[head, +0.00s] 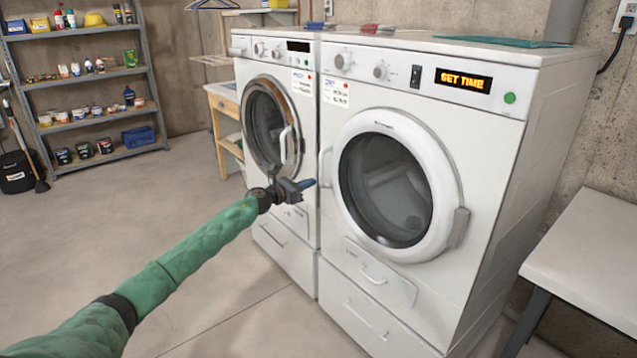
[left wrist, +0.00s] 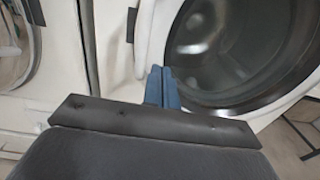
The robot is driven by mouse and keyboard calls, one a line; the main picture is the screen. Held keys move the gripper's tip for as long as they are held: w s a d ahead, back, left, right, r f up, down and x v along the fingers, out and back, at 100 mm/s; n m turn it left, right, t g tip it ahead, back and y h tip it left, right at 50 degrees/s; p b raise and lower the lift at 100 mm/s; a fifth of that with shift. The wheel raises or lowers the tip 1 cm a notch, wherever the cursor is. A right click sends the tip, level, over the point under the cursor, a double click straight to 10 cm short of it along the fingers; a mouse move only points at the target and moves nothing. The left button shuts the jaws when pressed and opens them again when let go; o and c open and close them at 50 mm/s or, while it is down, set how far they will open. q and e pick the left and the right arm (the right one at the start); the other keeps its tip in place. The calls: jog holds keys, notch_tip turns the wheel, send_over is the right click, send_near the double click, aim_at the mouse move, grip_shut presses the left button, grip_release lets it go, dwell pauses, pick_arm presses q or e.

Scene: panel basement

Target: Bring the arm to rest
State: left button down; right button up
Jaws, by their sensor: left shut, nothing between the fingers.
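My left arm, in a green sleeve, reaches in from the lower left of the head view. My left gripper (head: 312,183) is in front of the gap between two white front-loading machines, close to the door handle of the nearer one. Its blue fingers (left wrist: 162,88) are together and empty in the left wrist view. The nearer machine (head: 460,130) has its round door closed, and its display (head: 463,81) reads "SET TIME". Its white door handle (left wrist: 145,35) is just beyond the fingertips; I cannot tell whether they touch. My right gripper is not in view.
The second machine (head: 243,75) stands to the left, its round door apparently closed. A white table (head: 590,250) is at the right edge. A metal shelf (head: 90,75) with bottles and cans stands at the back left. The concrete floor (head: 90,230) on the left is clear.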

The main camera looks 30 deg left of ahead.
pick_arm(q)
jog(key=v, duration=0.5)
jog(key=shift+d+r+b, duration=0.15)
jog(key=shift+r+b, duration=0.05)
jog(key=shift+b, duration=0.15)
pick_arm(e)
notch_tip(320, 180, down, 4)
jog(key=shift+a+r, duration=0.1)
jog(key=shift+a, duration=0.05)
